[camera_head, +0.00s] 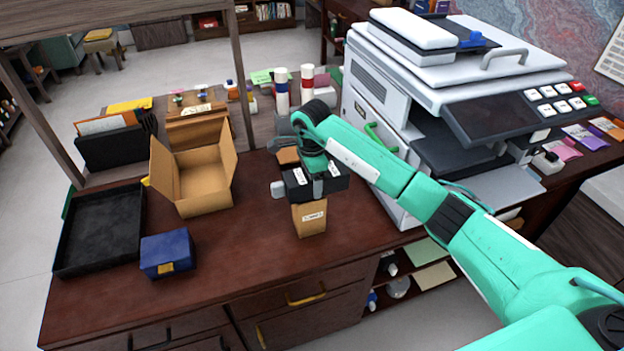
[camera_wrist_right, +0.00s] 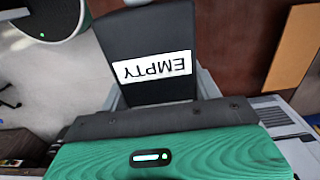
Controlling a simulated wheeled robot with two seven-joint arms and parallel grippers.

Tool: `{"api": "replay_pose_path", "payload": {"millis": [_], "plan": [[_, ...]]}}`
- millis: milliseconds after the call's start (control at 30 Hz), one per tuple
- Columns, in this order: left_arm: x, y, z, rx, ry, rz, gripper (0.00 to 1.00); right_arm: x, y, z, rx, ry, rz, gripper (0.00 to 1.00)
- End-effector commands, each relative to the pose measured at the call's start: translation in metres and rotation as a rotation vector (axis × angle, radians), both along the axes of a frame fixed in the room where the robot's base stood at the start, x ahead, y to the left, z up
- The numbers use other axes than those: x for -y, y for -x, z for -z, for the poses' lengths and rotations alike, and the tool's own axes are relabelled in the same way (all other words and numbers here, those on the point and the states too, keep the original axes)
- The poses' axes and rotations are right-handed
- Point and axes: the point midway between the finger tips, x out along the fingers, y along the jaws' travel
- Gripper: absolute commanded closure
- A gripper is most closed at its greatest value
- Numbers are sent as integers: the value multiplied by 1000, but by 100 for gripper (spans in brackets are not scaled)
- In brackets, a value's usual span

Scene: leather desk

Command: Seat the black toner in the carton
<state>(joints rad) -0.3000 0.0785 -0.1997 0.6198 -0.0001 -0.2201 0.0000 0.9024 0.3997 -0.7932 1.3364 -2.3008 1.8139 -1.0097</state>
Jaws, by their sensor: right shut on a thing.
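My right gripper (camera_head: 299,189) is shut on a black toner (camera_head: 296,177) above the desk. In the right wrist view the toner (camera_wrist_right: 150,28) is a dark block between the fingers, with a white label reading EMPTY, upside down in that picture. The open cardboard carton (camera_head: 204,183) stands on the desk to the left of the gripper with its flaps up; the part of its inside that shows looks empty. The toner is apart from this carton. My arm and gripper hide part of the toner in the head view. My left gripper is not in view.
A small brown labelled box (camera_head: 310,220) is just below and in front of the gripper. A black tray (camera_head: 100,232) and a blue box (camera_head: 167,254) are at the left. A large printer (camera_head: 400,100) stands at the right. Bare desk (camera_head: 240,235) lies between.

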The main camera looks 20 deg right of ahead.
Motion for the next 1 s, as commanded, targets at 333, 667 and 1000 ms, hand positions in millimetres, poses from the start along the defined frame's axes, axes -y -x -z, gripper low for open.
{"api": "replay_pose_path", "payload": {"millis": [333,667,1000], "plan": [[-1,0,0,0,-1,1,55,0,0,0,0,0,0,15],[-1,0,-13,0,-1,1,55,-1,0,-13,0,-1,-1,15],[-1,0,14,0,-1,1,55,0,-2,-74,6,2,-1,15]]}}
